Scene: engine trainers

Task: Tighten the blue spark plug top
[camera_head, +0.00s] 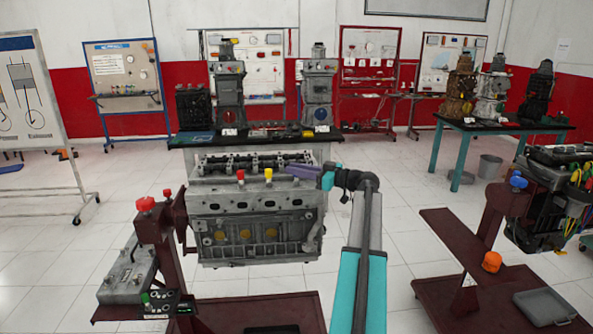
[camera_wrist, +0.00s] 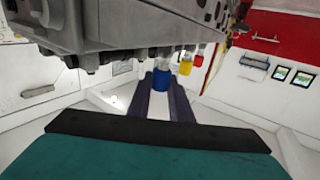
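The blue spark plug top (camera_wrist: 161,78) shows in the wrist view at the far end of my gripper (camera_wrist: 161,84). It sits between the two purple fingertips and fills most of the gap. I cannot tell whether both fingers press on it. In the head view my gripper (camera_head: 303,171) reaches in from the right, low along the engine's top edge, and the blue top is hidden there. A yellow top (camera_head: 268,174) and a red top (camera_head: 240,176) stand to its left. The wrist view shows the yellow top (camera_wrist: 185,67) and the red top (camera_wrist: 198,60) beyond the blue one.
The grey engine block (camera_head: 255,202) is held on a dark red stand (camera_head: 167,240). A table (camera_head: 193,140) with engine models stands behind it. Another dark red stand (camera_head: 493,217) with an engine is at the right. White tiled floor lies open between them.

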